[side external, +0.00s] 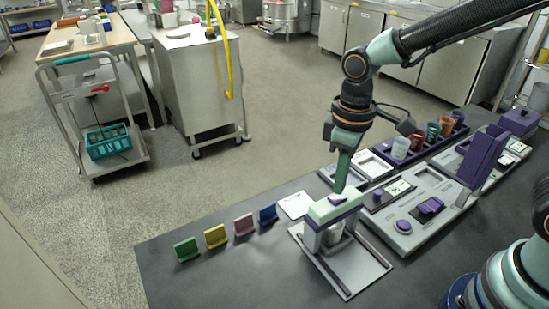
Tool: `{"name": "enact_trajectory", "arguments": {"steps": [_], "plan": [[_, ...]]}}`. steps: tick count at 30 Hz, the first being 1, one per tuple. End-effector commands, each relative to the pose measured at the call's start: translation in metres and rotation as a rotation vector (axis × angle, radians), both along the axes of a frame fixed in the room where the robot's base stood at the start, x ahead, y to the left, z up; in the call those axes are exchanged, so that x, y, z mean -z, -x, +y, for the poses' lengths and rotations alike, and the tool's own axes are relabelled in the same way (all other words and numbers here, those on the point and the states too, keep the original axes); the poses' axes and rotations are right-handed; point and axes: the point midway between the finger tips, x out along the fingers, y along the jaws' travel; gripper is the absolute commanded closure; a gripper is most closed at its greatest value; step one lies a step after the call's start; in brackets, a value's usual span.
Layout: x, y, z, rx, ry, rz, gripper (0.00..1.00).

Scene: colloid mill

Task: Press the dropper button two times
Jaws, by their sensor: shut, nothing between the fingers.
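The dropper (322,213) has a pale green head on a grey stand over a flat grey base plate, at the front middle of the dark bench. The purple dropper button (336,200) sits on top of the head. A small pale cup (334,234) appears under the head, partly hidden by the stand. My gripper (340,190) is shut and empty and points down, its tip right at the button. I cannot tell whether it touches or presses the button, because the tip hides part of it.
Green (186,249), yellow (216,236), pink (244,225) and blue (268,214) holders stand in a row left of the dropper. A grey control panel (405,225) with purple knobs lies to the right. A purple rack (424,156) with several cups stands behind it. The front-left bench is clear.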

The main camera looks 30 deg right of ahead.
Motion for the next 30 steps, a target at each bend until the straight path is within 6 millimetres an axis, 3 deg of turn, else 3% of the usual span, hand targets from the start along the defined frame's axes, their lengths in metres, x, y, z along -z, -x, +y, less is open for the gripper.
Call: {"name": "enact_trajectory", "arguments": {"steps": [30], "plan": [[0.0056,0.0001,0.0,0.0,0.0,0.001,1.0]]}}
